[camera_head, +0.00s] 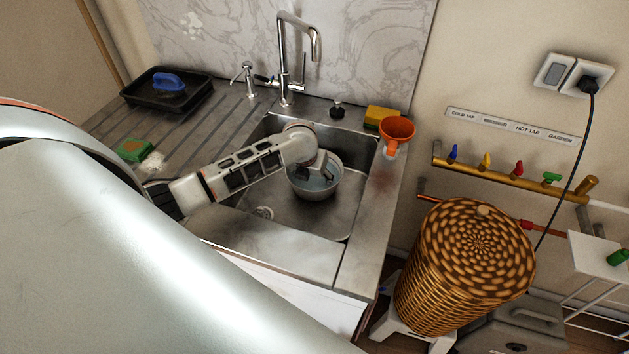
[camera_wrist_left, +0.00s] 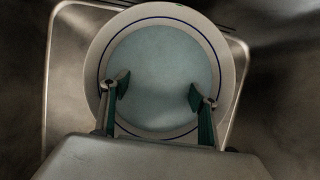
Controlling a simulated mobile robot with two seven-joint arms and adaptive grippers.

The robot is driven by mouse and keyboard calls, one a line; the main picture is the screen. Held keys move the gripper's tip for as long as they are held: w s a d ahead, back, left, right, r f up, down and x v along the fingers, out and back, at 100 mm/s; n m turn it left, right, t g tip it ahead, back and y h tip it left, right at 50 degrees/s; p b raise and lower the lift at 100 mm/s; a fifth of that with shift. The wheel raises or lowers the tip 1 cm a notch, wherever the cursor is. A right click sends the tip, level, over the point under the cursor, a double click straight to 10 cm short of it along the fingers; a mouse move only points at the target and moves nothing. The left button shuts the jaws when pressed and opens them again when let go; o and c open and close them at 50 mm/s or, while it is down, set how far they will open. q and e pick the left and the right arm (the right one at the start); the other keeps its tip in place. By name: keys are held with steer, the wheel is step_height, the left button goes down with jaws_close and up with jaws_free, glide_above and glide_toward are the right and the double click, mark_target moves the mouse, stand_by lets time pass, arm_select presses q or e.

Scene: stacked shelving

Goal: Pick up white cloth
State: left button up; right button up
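No white cloth can be made out for certain. A small whitish lump (camera_head: 153,162) lies on the drainboard beside a green and orange sponge, too small to identify. A pale bowl (camera_head: 318,191) stands in the sink basin; in the left wrist view the bowl (camera_wrist_left: 92,72) has a white rim with a dark blue line and a plain pale blue-green inside. I cannot tell whether that is water or the bowl's bottom. My left gripper (camera_head: 318,172) is over the bowl, pointing down into it; its fingers (camera_wrist_left: 159,92) are apart with nothing between them. My right gripper is not in view.
A tall tap (camera_head: 284,65) and a smaller spout (camera_head: 246,80) stand behind the basin (camera_head: 335,222). A black tray (camera_head: 193,102) with a blue-handled brush is at the back left. An orange funnel (camera_head: 397,132) and yellow sponge (camera_head: 376,118) sit right. A wicker basket (camera_head: 462,270) stands lower right.

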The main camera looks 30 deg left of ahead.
arm_select(q)
steer(key=c, duration=0.4)
steer(key=shift+c, duration=0.2)
